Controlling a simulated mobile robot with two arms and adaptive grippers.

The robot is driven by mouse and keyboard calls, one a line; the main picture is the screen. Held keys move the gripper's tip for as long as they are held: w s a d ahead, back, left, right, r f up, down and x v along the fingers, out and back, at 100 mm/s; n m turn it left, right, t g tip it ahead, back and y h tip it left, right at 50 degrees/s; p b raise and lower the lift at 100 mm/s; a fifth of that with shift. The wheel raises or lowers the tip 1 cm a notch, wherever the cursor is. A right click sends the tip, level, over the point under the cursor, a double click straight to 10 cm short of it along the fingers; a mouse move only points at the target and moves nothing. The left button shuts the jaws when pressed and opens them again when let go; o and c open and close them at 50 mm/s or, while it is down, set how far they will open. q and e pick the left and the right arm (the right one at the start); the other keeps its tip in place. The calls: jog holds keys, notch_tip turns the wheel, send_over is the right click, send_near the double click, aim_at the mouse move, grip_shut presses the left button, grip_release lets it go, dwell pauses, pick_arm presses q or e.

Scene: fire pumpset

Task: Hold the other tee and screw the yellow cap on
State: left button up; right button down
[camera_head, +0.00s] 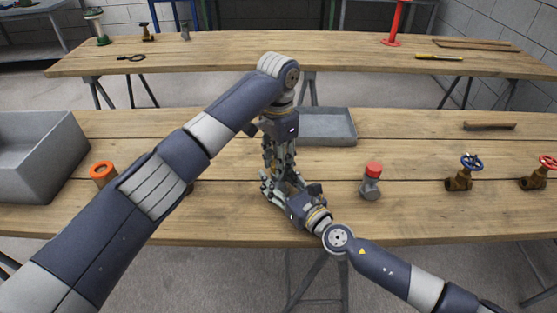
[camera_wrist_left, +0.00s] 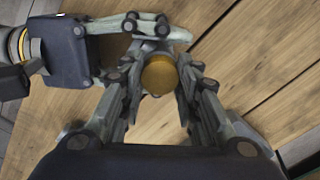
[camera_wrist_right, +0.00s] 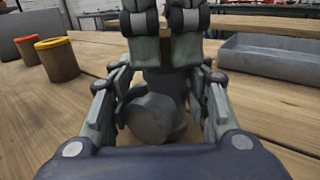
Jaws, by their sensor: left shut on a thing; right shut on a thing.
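The yellow cap (camera_wrist_left: 160,76) is between the fingers of my left gripper (camera_wrist_left: 158,84), which is shut on it and points down from above. The grey tee (camera_wrist_right: 152,118) is between the fingers of my right gripper (camera_wrist_right: 163,112), which is shut on it from the side, low over the table. The cap is above the tee; whether its threads are engaged cannot be seen. In the head view my left gripper (camera_head: 278,152) is just above my right gripper (camera_head: 282,186), and the fingers hide most of the tee and cap. Another grey tee (camera_head: 370,187) with a red cap (camera_head: 374,169) stands to the right.
A grey bin (camera_head: 35,160) stands at the left, near an orange-topped cylinder (camera_head: 103,173). A shallow grey tray (camera_head: 325,127) lies behind my grippers. A blue-wheeled valve (camera_head: 461,175) and a red-wheeled valve (camera_head: 541,174) stand at right. Bare wood surrounds the red-capped tee.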

pick_arm(q)
jog(key=m, duration=0.6)
jog(key=shift+m, duration=0.4)
pick_arm(e)
jog(key=shift+f, duration=0.15)
pick_arm(q)
jog(key=m, duration=0.7)
jog(key=o, duration=1.2)
jog(key=shift+r, duration=2.2)
jog(key=shift+c, duration=0.3)
